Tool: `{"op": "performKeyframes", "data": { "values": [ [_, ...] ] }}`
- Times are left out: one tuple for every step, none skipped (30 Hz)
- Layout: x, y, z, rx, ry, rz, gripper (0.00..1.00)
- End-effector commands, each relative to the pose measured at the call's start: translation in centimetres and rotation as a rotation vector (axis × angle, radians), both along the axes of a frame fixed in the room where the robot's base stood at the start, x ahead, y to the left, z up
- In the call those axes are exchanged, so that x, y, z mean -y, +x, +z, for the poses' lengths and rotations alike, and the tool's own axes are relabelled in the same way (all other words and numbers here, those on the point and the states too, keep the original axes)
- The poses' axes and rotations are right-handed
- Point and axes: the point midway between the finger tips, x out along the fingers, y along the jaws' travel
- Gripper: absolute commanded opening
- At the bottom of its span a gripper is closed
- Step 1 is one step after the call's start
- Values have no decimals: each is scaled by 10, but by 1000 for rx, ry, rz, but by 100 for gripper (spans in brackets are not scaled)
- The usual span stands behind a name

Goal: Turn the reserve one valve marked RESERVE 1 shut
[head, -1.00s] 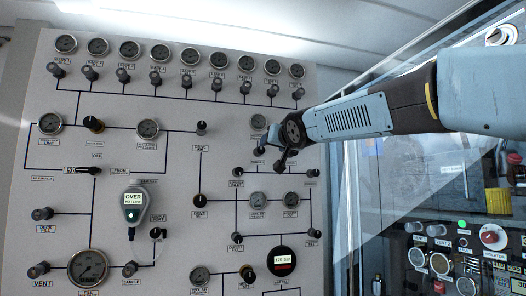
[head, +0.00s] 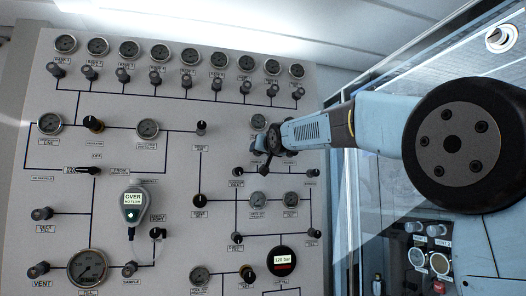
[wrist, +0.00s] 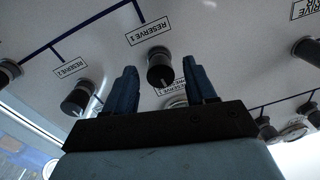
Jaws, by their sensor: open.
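The RESERVE 1 valve is a dark round knob (wrist: 160,66) with a pale mark on its face, under the RESERVE 1 label (wrist: 150,31) in the wrist view. My gripper (wrist: 163,72) is open, with one blue finger on each side of the knob and a gap showing on both sides. Whether the fingertips reach down around the knob or stop short of it, I cannot tell. In the head view my gripper (head: 264,162) is small, at the right part of the panel, and my arm hides part of the valves there.
The RESERVE 2 knob (wrist: 76,99) is to the left in the wrist view. A gauge (wrist: 175,102) sits partly hidden behind my gripper. Other dark knobs (wrist: 307,51) stand out at the right. A glass-sided enclosure (head: 370,200) is right of the panel (head: 165,230).

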Motion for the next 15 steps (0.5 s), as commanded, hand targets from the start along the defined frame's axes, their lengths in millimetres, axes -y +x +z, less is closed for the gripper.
{"op": "performKeyframes", "data": {
  "values": [
    [0,0,0,0,0,0,56],
    [0,0,0,0,-1,0,56],
    [0,0,0,0,-1,0,56],
    [0,0,0,0,-1,0,56],
    [0,0,0,0,-1,0,56],
    [0,0,0,0,-1,0,56],
    [0,0,0,0,-1,0,56],
    [0,0,0,0,-1,0,53],
    [0,0,0,0,-1,0,49],
    [0,0,0,0,-1,0,46],
    [0,0,0,0,-1,0,43],
    [0,0,0,0,0,0,39],
    [0,0,0,0,-1,0,36],
    [0,0,0,0,0,0,34],
    [0,0,0,0,0,0,30]
  ]
}}
